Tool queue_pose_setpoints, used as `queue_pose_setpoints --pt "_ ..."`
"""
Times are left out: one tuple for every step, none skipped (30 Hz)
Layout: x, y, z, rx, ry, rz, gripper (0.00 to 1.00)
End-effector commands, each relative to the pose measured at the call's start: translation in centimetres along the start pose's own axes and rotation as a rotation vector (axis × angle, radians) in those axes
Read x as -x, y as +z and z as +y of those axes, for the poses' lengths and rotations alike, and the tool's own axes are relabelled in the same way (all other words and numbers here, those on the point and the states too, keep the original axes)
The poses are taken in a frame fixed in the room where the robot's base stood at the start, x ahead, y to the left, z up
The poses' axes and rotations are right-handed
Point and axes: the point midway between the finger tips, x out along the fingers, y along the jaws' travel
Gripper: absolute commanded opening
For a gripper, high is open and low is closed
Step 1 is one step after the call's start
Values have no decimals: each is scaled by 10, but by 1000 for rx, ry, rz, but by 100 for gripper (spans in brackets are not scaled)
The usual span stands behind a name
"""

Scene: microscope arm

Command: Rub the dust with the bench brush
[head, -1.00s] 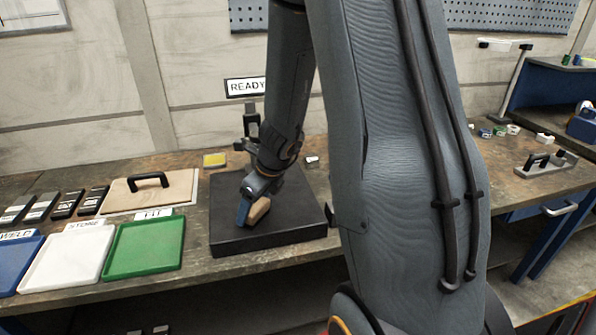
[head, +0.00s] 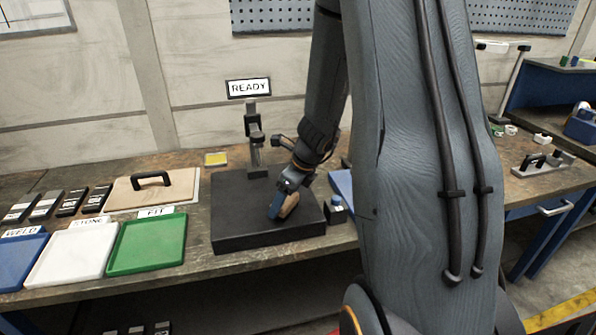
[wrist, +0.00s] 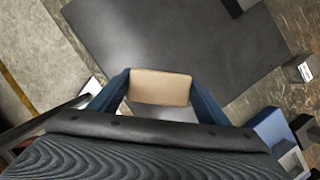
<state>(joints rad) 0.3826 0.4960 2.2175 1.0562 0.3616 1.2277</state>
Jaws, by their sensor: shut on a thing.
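My gripper (head: 281,206) is shut on the bench brush (head: 289,205), of which a tan block shows. The brush is low over the right half of the dark slab (head: 240,215); I cannot tell whether it touches. In the wrist view the tan block of the brush (wrist: 160,88) sits between the two blue fingers, with the slab (wrist: 225,40) beyond it. Bristles are hidden. I cannot make out any dust on the slab in either view.
A dark upright stand (head: 254,150) rises at the slab's back edge. A small dark block (head: 336,213) and a blue item (head: 342,184) lie right of the slab. Green (head: 147,244), white (head: 70,254) and blue (head: 18,263) trays lie left, below a handled board (head: 150,188).

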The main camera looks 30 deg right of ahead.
Motion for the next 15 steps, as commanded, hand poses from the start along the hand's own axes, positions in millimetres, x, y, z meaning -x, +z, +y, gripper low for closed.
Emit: queue_pose_setpoints --pt "1 -2 -3 0 0 1 46" --pt "1 -3 -5 2 1 1 46" --pt "2 -4 -7 4 1 1 46" --pt "2 -5 -9 6 2 1 46" --pt "3 -6 -10 8 2 1 46" --pt "3 -7 -12 9 3 1 46" --pt "4 -8 -14 10 3 1 46" --pt "4 -9 -16 11 4 1 46" --pt "4 -10 -17 13 5 1 46" --pt "5 -11 -19 14 6 1 46" --pt "7 -10 -19 15 7 1 46" --pt "9 -9 -18 16 8 1 46" --pt "13 -7 -18 19 6 0 46" --pt "22 -3 -19 19 4 -1 46" --pt "31 0 -19 19 2 0 46"
